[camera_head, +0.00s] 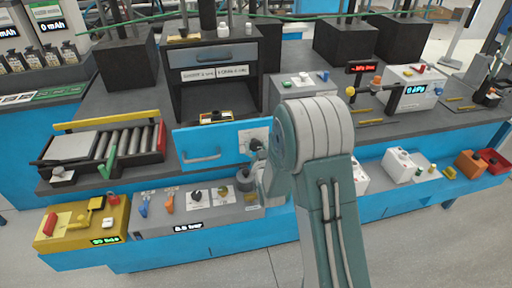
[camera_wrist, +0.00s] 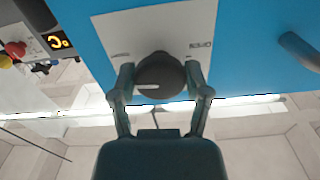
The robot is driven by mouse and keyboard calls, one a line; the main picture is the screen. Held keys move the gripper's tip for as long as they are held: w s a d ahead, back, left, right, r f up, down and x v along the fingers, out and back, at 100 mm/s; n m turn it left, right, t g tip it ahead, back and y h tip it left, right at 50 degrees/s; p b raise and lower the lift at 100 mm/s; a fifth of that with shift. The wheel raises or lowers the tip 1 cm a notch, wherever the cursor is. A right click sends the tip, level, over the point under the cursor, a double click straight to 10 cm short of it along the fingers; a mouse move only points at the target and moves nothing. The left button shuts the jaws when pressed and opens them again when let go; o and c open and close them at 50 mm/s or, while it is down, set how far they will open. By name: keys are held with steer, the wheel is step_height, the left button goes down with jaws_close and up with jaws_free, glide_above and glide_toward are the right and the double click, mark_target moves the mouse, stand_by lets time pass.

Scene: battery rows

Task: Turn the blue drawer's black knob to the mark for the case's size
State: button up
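The blue drawer (camera_head: 205,157) sticks out below the dark cabinet in the head view, with a grey bar handle. Its front carries a white plate (camera_head: 250,134) with the black knob, largely hidden there by my gripper (camera_head: 258,172). In the wrist view the black knob (camera_wrist: 160,78) sits between the fingertips of my gripper (camera_wrist: 160,80), one at each side and seemingly touching it. A pale pointer line on the knob points left in that view. The white plate (camera_wrist: 150,25) has small upside-down marks; the right one seems to read OPEN. I cannot tell which object is the case.
The dark cabinet (camera_head: 213,50) bears a two-part label. A roller tray (camera_head: 72,148) stands left. A grey control box (camera_head: 160,222) with knobs lies below the drawer, and a yellow box (camera_head: 85,222) is beside it. White boxes and a red tray (camera_head: 494,160) are at right.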

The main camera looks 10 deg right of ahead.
steer(key=shift+a, duration=0.2)
steer(key=shift+d, duration=0.1)
steer(key=shift+d+n, duration=0.1)
steer(key=shift+n, duration=0.4)
steer(key=o, duration=1.2)
steer(key=shift+c, duration=0.2)
steer(key=s, duration=1.2)
